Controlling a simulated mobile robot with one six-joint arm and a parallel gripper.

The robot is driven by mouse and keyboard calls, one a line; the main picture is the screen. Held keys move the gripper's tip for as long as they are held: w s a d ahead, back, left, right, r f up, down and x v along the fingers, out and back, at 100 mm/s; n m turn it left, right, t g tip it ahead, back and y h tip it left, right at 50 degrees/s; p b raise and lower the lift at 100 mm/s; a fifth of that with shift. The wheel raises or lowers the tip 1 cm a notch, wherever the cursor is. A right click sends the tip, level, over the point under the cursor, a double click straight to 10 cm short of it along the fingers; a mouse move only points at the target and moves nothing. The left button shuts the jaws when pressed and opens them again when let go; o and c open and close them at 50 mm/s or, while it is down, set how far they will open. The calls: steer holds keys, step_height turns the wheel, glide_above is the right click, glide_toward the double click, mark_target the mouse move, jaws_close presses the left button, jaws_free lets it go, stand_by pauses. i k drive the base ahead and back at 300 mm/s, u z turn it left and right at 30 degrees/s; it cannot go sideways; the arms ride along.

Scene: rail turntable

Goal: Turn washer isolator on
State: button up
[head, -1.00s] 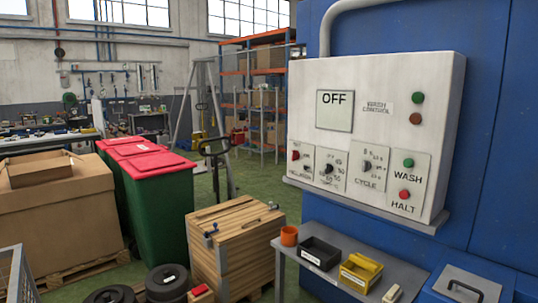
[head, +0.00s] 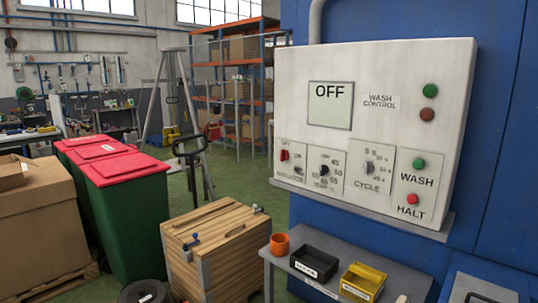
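The white wash control box (head: 380,70) hangs on a blue wall at the right of the head view. Its display (head: 330,105) reads OFF. The isolator (head: 289,160) is a small plate with a red handle at the box's lower left; its label is too small to read clearly. To its right are a temperature dial (head: 324,170), a cycle dial (head: 369,168), a green WASH button (head: 419,163) and a red HALT button (head: 413,199). A green lamp (head: 430,91) and a brown lamp (head: 428,116) sit at the upper right. My gripper is not in view.
Below the box a grey table (head: 285,262) holds an orange cup (head: 279,244), a black bin (head: 314,262) and a yellow bin (head: 362,281). A wooden crate (head: 218,245) stands left of it. Red-lidded green bins (head: 125,185) stand farther left. Green floor shows behind the crate.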

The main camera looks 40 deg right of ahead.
mark_target(285, 155)
steer(key=u, duration=0.05)
steer(key=i, duration=0.95)
steer(key=z, duration=0.05)
